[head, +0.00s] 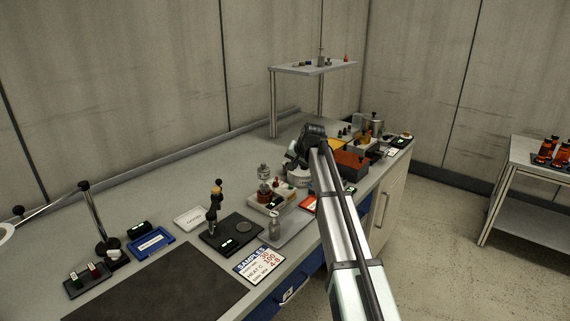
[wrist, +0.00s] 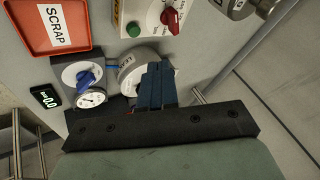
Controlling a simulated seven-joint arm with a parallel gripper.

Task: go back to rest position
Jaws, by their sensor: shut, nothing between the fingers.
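My arm reaches forward over the lab bench in the head view, and my gripper (head: 294,160) is at its far end above the bench. In the wrist view my gripper's dark blue fingers (wrist: 157,84) are together with nothing between them. They are in front of a round pale fitting (wrist: 136,66) beside a device with a blue knob and a dial gauge (wrist: 90,97). The fingers cover part of the round fitting, and I cannot tell whether they touch it.
An orange-red SCRAP tray (wrist: 58,27) and a control box with a green button (wrist: 133,29) are close to the gripper. A raised shelf (head: 312,69) stands behind. The bench carries a SAMPLES sign (head: 258,265) and a dark mat (head: 160,285). A side table (head: 535,155) stands right.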

